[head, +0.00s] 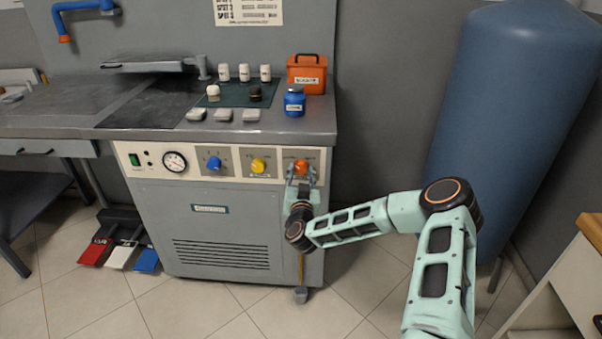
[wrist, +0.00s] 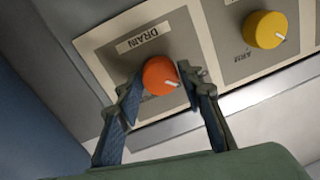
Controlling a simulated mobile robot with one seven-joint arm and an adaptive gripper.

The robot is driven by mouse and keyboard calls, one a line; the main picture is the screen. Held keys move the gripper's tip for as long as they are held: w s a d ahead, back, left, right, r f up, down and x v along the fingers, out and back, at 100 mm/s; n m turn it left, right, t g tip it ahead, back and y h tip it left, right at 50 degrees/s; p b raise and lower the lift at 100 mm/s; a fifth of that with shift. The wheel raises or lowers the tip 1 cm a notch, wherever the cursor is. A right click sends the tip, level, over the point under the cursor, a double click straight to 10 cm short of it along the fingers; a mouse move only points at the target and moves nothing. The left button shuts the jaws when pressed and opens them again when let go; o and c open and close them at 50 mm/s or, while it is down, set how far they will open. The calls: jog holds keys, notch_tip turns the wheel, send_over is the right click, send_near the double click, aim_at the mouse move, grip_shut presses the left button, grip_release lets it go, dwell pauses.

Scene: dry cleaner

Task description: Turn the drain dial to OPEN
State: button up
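The drain dial is an orange round knob (wrist: 160,76) with a white pointer mark, under a DRAIN label (wrist: 143,37) in the wrist view. Its pointer points to the lower right of that picture. In the head view the orange dial (head: 301,167) is the rightmost knob on the front panel. My gripper (wrist: 161,88) is at the dial, its two fingers open on either side of it. A narrow gap seems to show beside the knob; I cannot tell whether either fingertip touches it. The dial's position markings are not readable.
A yellow dial (wrist: 265,30) sits beside the drain dial, with a blue dial (head: 214,163) and a gauge (head: 174,161) further left. A blue bottle (head: 294,101) and an orange box (head: 307,74) stand on the worktop above. A large blue tank (head: 515,95) stands to the right.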

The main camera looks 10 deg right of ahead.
jog(key=c, duration=0.7)
jog(key=shift+o, duration=0.2)
jog(key=shift+b, duration=0.35)
jog(key=m+b, duration=0.1)
jog(key=m, duration=0.1)
jog(key=m+b, duration=0.2)
jog(key=shift+f+m, duration=0.2)
jog(key=shift+m, duration=0.1)
jog(key=m+b, duration=0.3)
jog(key=shift+m+t, duration=0.3)
jog(key=shift+m, duration=0.1)
jog(key=m+b, duration=0.4)
jog(key=m, duration=0.1)
jog(key=shift+a+f+m+h, duration=0.1)
jog(key=shift+m+h, duration=0.3)
jog(key=m+b, duration=0.2)
jog(key=m, duration=0.2)
jog(key=shift+h, duration=0.3)
jog(key=shift+r+m, duration=0.2)
jog(key=shift+m, duration=0.2)
